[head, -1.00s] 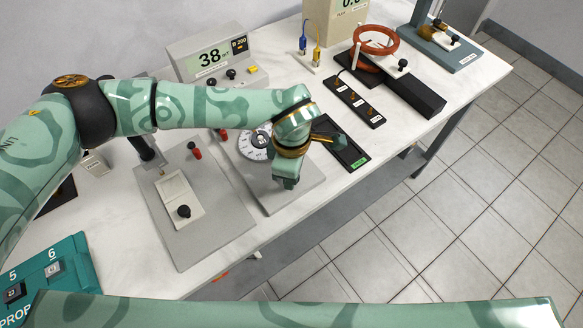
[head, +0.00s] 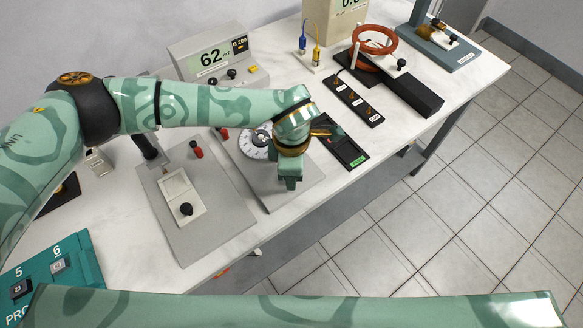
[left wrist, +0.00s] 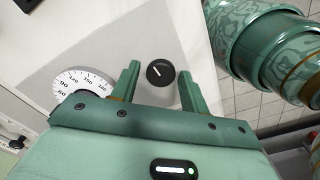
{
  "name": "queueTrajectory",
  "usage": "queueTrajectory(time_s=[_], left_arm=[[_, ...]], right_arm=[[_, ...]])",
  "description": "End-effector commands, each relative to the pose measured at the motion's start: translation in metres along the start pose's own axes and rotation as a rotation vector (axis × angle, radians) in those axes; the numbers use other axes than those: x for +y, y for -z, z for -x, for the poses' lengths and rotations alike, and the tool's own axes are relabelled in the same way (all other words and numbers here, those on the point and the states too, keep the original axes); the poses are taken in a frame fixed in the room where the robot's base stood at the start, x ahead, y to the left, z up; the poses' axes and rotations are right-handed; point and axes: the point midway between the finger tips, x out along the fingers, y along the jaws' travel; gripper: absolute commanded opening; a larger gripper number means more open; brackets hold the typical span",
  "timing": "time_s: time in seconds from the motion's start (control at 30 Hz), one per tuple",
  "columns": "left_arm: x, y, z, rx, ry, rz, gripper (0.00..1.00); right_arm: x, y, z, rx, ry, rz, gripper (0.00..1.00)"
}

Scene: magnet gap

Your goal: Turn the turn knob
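The black round turn knob (left wrist: 160,73) with a white pointer line shows in the left wrist view, on a light grey plate. My left gripper (left wrist: 161,68) is open, with one finger on each side of the knob and a visible gap to each. In the head view my left gripper (head: 289,183) hangs over the grey plate (head: 270,193) and hides the knob. A white round degree dial (head: 252,145) lies beside it and also shows in the left wrist view (left wrist: 78,82). The meter display (head: 212,57) reads 62. My right gripper is not in view.
A black tray (head: 343,145) lies to the right, near a black strip (head: 355,100) and a copper-coloured coil (head: 375,40). The table's front edge is close.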

Motion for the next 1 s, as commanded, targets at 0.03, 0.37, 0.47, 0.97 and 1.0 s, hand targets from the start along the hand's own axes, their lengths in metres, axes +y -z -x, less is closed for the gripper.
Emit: queueTrajectory(time_s=[0.03, 0.37, 0.47, 0.97, 1.0], left_arm=[[0.0, 0.0, 0.0, 0.0, 0.0, 0.0, 0.54], [0.0, 0.0, 0.004, 0.001, 0.001, 0.0, 0.54], [0.0, 0.0, 0.018, 0.0, 0.0, -0.001, 0.54], [0.001, 0.0, 0.141, 0.001, -0.003, -0.001, 0.54], [0.001, 0.0, 0.147, 0.001, -0.001, 0.0, 0.54]], right_arm=[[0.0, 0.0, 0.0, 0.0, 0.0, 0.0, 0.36], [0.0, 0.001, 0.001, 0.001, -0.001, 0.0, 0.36], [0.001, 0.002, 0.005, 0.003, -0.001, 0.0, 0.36], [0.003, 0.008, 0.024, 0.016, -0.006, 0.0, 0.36], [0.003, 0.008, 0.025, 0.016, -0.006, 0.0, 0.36]])
